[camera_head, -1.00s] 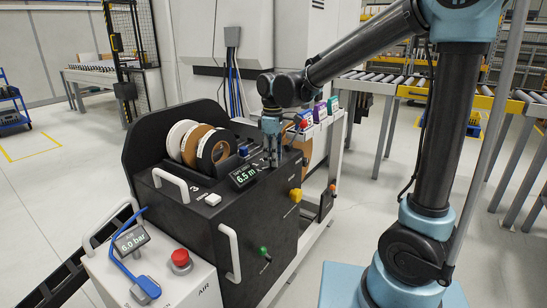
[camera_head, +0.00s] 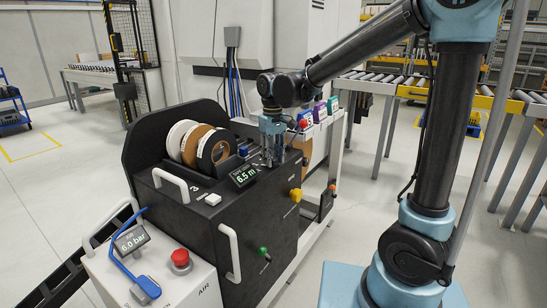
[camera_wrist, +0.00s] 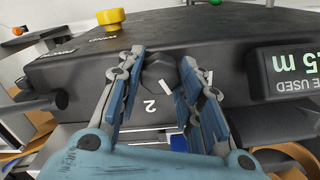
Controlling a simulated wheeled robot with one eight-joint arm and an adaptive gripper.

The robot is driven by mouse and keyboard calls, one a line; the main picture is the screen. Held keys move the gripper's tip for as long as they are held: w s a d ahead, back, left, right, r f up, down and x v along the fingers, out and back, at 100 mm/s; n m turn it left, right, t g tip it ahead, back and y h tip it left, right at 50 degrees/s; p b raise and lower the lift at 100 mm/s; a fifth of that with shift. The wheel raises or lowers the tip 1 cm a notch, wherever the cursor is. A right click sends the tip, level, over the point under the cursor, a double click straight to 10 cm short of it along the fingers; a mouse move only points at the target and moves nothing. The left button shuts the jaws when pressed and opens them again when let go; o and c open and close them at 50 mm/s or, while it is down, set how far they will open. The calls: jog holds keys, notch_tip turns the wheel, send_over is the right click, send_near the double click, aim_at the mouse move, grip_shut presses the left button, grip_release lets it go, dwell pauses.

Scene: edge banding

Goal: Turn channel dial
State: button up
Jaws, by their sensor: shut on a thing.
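The channel dial (camera_wrist: 160,72) is a dark, faceted knob on the black machine's top panel. In the wrist view it sits between my two blue-padded fingers, with a white "2" on the panel beside it and short white marks nearby. My gripper (camera_wrist: 165,58) is shut on the dial. In the head view my gripper (camera_head: 270,155) points down at the machine's top, just right of the display (camera_head: 245,176) reading 6.5 m. The dial is hidden behind the fingers there.
Tape rolls (camera_head: 205,146) stand in the black machine (camera_head: 215,225) left of my gripper. A yellow knob (camera_head: 295,195) and green knob (camera_head: 263,251) are on its front. An air unit with a red button (camera_head: 180,258) stands at front left. Colored boxes (camera_head: 320,112) lie behind.

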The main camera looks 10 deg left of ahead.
aim_at(273, 157)
jog(key=shift+w, duration=0.1)
dwell(0.4)
jog(key=o, duration=1.1)
jog(key=shift+c, duration=0.2)
notch_tip(273, 157, up, 12)
